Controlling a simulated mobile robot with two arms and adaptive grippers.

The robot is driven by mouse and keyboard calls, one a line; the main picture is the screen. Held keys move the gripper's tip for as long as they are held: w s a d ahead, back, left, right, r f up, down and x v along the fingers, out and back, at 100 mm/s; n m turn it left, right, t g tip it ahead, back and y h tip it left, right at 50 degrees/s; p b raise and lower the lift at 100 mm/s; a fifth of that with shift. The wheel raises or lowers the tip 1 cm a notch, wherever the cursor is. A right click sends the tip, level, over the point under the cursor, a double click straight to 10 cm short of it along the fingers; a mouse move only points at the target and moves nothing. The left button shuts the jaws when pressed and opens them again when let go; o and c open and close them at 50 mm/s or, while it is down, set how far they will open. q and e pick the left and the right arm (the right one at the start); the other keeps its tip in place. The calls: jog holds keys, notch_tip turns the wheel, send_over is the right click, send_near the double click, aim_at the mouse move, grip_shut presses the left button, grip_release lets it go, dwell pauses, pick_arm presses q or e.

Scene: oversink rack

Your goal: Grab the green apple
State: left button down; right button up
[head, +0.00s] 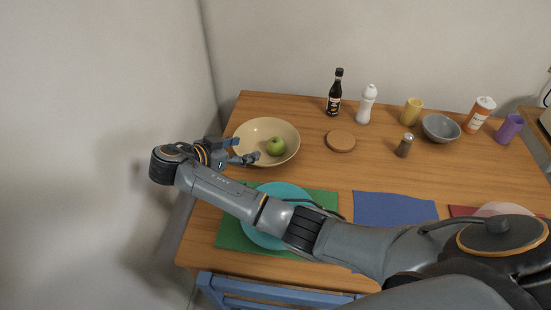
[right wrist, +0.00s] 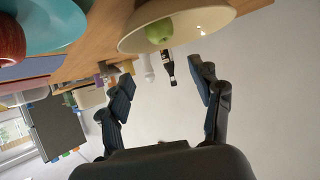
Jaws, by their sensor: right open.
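The green apple (head: 276,146) lies inside a wide cream bowl (head: 290,128) at the table's back left. My right gripper (head: 243,150) is at the bowl's left edge, with its fingers pointing toward the apple. In the right wrist view the gripper (right wrist: 164,80) is open, with nothing between its fingers. That view shows the apple (right wrist: 159,32) and bowl (right wrist: 200,22) at the top, beyond the fingertips. I cannot tell whether a finger touches the bowl. My left gripper is out of view.
My right arm crosses above a teal plate (head: 262,238) on a green mat (head: 229,236). A red apple (right wrist: 10,42) shows by the teal plate in the wrist view. A dark bottle (head: 334,98), white bottle (head: 366,105) and round wooden coaster (head: 341,141) are right of the bowl.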

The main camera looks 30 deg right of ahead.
jog(key=f, duration=0.1)
send_near(272, 144)
jog(key=x, duration=0.4)
jog(key=shift+s+d+f+p, duration=0.1)
jog(key=shift+d+f+p, duration=0.1)
jog(key=shift+d+p, duration=0.1)
jog(key=x, duration=0.5)
jog(key=shift+w+d+f+p, duration=0.15)
jog(key=shift+w+d+p, duration=0.15)
jog(key=shift+p, duration=0.1)
jog(key=c, duration=1)
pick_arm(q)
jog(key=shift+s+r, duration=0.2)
pick_arm(e)
jog(key=shift+o, duration=0.2)
